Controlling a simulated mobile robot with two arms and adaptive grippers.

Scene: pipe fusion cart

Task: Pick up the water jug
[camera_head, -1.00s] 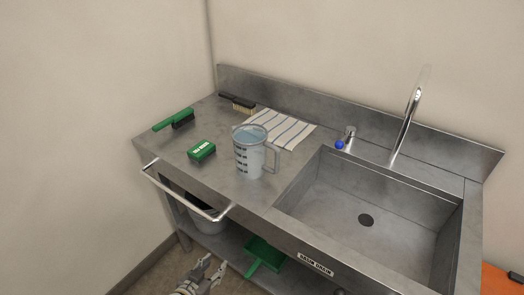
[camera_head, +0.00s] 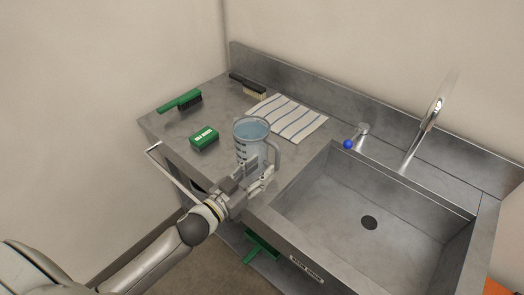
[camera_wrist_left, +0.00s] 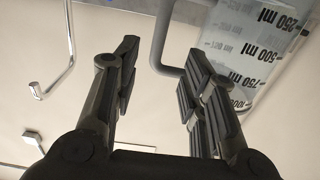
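The water jug (camera_head: 251,136) is a clear measuring jug with dark markings, holding pale blue water. It stands upright on the steel counter, left of the sink. Its grey handle (camera_head: 277,154) faces right. My left gripper (camera_head: 259,183) is in front of the jug, low near the counter's front edge, and covers the jug's lower part. In the left wrist view the fingers (camera_wrist_left: 160,58) are open. The handle (camera_wrist_left: 162,35) shows in the gap between them and the jug (camera_wrist_left: 262,48) is at upper right; contact cannot be told. My right gripper is not in view.
A green box (camera_head: 204,139) and a green brush (camera_head: 181,101) lie left of the jug. A second brush (camera_head: 248,86) and a striped cloth (camera_head: 288,117) lie behind it. The sink (camera_head: 375,205), blue-knobbed tap (camera_head: 349,144) and tall faucet (camera_head: 428,120) are to the right.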

